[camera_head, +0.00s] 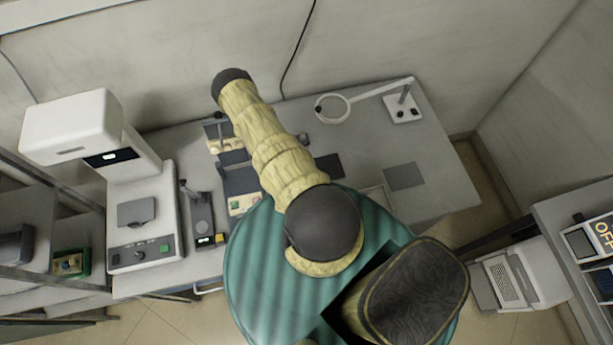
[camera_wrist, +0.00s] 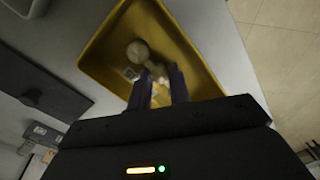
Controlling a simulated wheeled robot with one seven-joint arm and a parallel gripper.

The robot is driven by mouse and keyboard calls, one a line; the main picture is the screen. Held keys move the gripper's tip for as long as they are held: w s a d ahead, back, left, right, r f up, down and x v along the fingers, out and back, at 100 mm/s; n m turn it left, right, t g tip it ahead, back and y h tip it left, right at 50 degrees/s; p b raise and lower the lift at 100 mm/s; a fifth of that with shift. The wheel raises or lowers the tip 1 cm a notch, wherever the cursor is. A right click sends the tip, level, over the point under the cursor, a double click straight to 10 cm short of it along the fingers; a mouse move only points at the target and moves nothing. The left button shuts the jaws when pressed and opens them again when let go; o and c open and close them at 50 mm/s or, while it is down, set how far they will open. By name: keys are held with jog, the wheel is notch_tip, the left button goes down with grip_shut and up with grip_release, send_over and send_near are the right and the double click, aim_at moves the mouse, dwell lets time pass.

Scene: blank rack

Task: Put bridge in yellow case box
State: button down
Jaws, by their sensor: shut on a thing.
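The yellow case box (camera_wrist: 101,60) is open and lies under my gripper in the wrist view. My gripper (camera_wrist: 159,82) has its two dark fingers over the box's near part. A small pale piece shows between the fingers, which I take for the bridge (camera_wrist: 157,97); the fingers hide much of it. A round pale thing (camera_wrist: 138,51) and a small light piece with dark marks (camera_wrist: 131,73) are just beyond the fingertips, within the box's outline. In the head view my arm hides the gripper, and I cannot make out the box or the bridge there.
A large white machine (camera_head: 140,243) stands on the left of the grey table (camera_head: 440,165). A small black device (camera_head: 203,222) is beside it. A ring lamp (camera_head: 333,108) stands at the back right.

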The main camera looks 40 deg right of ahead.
jog(key=shift+f, duration=0.15)
jog(key=c, duration=1.3)
grip_release()
jog(key=shift+r, duration=0.85)
notch_tip(320, 180, up, 11)
jog(key=p, duration=0.7)
jog(key=shift+f, duration=0.15)
